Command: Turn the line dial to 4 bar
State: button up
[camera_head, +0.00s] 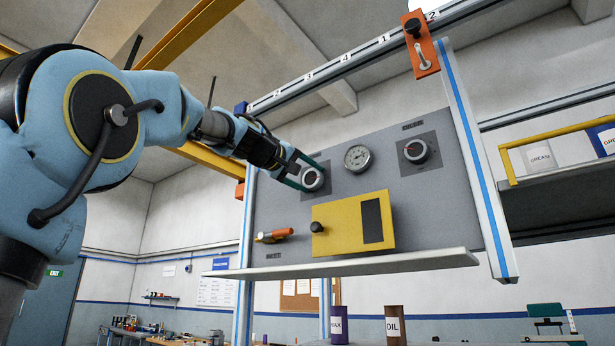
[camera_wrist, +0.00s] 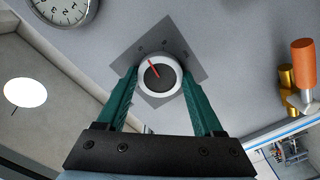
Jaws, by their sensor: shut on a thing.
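A round dial (camera_head: 312,178) with a light rim sits on a dark square plate at the left of the grey panel (camera_head: 290,215). In the wrist view the dial (camera_wrist: 160,77) has a dark centre and a red pointer aimed up and slightly left. Marks on the plate around it are too small to read. My gripper (camera_head: 306,175) reaches the dial from the left. In the wrist view its two green fingers (camera_wrist: 160,85) are on either side of the dial's rim, shut on it. A second dial (camera_head: 415,151) sits on another dark plate to the right.
A round gauge (camera_head: 357,157) is between the dials. Below are a yellow box (camera_head: 355,224) with a black knob and an orange-handled valve (camera_head: 274,235). A shelf ledge (camera_head: 360,265) juts out under the panel. An orange block with a lever (camera_head: 421,50) is at the top right.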

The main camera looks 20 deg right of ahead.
jog(key=n+p, duration=0.1)
jog(key=n, duration=0.4)
jog(key=shift+n, duration=0.3)
jog(key=n+p, duration=0.1)
jog(key=n, duration=0.3)
jog(key=shift+n, duration=0.4)
jog(key=shift+f, duration=0.1)
jog(key=o, duration=1.4)
jog(key=shift+a, duration=0.1)
jog(key=b+v, duration=0.4)
jog(key=v, duration=0.6)
jog(key=shift+s+a, duration=0.15)
jog(key=shift+a, duration=0.15)
